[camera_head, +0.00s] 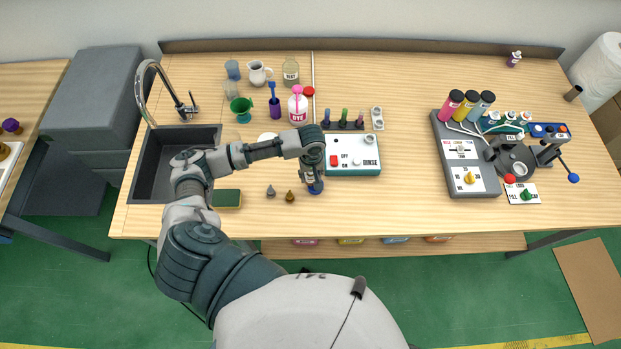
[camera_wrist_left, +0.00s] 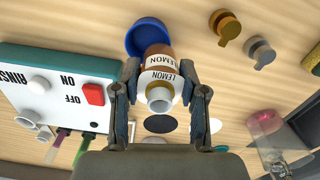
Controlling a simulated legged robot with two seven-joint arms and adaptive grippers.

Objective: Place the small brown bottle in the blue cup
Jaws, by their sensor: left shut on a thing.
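The small brown bottle (camera_wrist_left: 160,50) carries a LEMON label and has a pale open neck. In the left wrist view it stands between the two fingers of my left gripper (camera_wrist_left: 158,98), which is shut on it. The blue cup (camera_wrist_left: 148,32) lies just beyond the bottle's lower end, which overlaps the cup in this view. I cannot tell whether the bottle is inside it or above it. In the head view the blue cup (camera_head: 315,188) shows just under my left gripper (camera_head: 312,176), which mostly hides the bottle. My right gripper is not in view.
The white-topped rinse box (camera_head: 352,155) with a red switch stands right beside the gripper. A sponge (camera_head: 227,198) lies near the sink (camera_head: 150,165).

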